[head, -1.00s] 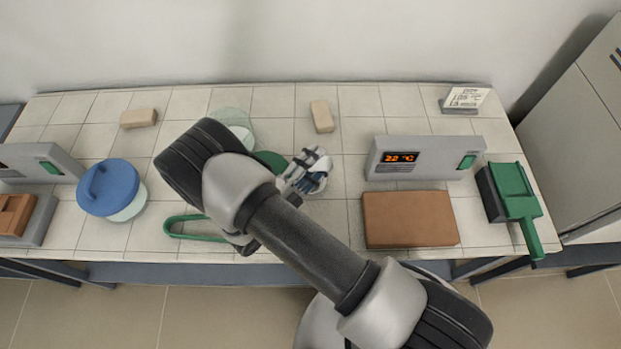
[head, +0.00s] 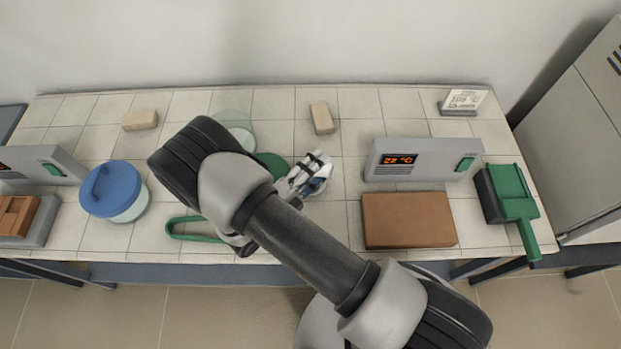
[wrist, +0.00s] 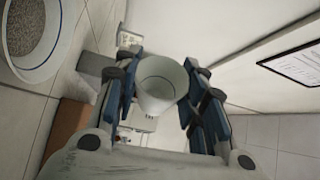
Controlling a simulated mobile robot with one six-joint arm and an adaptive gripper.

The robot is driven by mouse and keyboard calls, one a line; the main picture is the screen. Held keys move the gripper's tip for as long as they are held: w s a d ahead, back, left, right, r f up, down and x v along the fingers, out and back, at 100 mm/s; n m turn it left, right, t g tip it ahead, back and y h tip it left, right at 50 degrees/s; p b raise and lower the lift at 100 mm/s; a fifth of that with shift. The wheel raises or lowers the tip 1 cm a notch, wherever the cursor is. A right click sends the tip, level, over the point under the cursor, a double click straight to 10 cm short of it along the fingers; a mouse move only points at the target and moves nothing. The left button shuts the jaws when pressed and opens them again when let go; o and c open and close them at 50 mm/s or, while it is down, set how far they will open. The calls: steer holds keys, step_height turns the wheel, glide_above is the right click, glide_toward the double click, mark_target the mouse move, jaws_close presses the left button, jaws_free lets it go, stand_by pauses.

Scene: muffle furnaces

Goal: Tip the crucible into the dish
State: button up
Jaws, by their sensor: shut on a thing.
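My gripper (head: 318,168) is over the middle of the bench in the head view. In the wrist view my gripper (wrist: 160,90) is shut on the white crucible (wrist: 155,103), which sits between blue-padded fingers. The crucible's mouth shows a pale inside with no contents visible there. The wrist view is rolled, and the crucible looks tipped well over relative to the bench. The white dish (wrist: 50,68) with a dark line near its rim lies below the gripper and holds grey grains. In the head view the gripper mostly hides the dish and crucible.
A unit with a lit display (head: 425,158) and a brown block (head: 408,220) stand to the right. A green dustpan-like tool (head: 513,190) lies farther right. A blue-lidded vessel (head: 110,188) and a green loop (head: 190,236) are left. Beige blocks (head: 321,118) lie behind.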

steer(key=shift+w+d+m, duration=0.3)
steer(key=shift+m, duration=0.3)
steer(key=m, duration=0.1)
steer(key=m+y+p, duration=0.1)
steer(key=shift+s+d+f+m+g, duration=0.1)
steer(key=shift+s+d+m+g, duration=0.05)
steer(key=shift+d+m+g, duration=0.2)
steer(key=shift+f+m+y+p, duration=0.2)
steer(key=shift+m+y+p, duration=0.1)
steer(key=shift+m, duration=0.05)
steer(key=m, duration=0.1)
steer(key=m+y, duration=0.1)
steer(key=m, duration=0.1)
steer(key=shift+s+d+f+g+y+p, duration=0.15)
steer(key=shift+d+f+g+y+p, duration=0.1)
steer(key=shift+f+g+y+p, duration=0.1)
